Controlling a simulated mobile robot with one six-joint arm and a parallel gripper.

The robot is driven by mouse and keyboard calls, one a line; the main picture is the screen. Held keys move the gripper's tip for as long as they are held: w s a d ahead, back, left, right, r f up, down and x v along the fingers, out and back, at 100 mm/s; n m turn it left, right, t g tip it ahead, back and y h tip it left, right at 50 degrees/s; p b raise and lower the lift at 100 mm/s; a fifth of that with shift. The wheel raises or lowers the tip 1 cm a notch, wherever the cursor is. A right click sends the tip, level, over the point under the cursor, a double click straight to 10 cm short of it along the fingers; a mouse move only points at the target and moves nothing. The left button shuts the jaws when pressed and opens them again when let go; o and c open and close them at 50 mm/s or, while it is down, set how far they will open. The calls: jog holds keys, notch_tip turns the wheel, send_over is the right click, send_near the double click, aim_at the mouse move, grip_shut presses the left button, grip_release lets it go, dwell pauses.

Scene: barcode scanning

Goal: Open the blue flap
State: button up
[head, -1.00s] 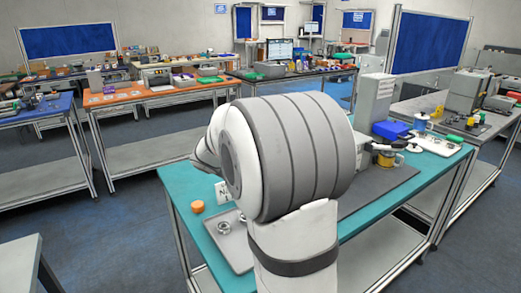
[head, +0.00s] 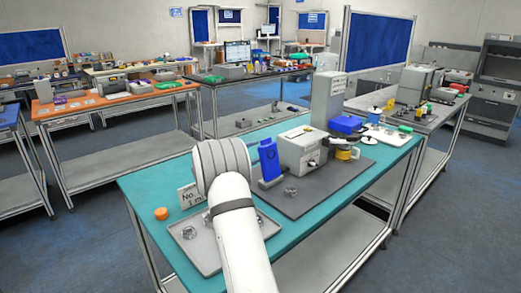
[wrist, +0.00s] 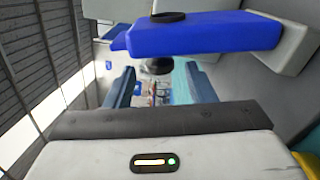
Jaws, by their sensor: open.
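A blue upright panel with a dark ring (head: 269,162) stands on the dark mat, left of a beige box (head: 302,150). I take it to be the blue flap, but cannot tell its hinge. In the wrist view the blue panel (wrist: 205,35) lies across the top, its ring facing the picture's top edge. My gripper (wrist: 162,88) is open, its two blue-grey fingers spread below the panel in the picture. The panel is beside the fingers, not between them. I see no contact. In the head view my own arm hides the gripper.
A teal table (head: 135,185) holds a grey tray (head: 205,257), an orange cap (head: 161,213) and a metal part (head: 290,191) on the mat.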

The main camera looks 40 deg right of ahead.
jog(key=shift+w+d+p, duration=0.15)
jog(key=shift+d+p, duration=0.15)
jog(key=shift+d, duration=1.65)
jog(key=shift+c, duration=0.5)
grip_shut()
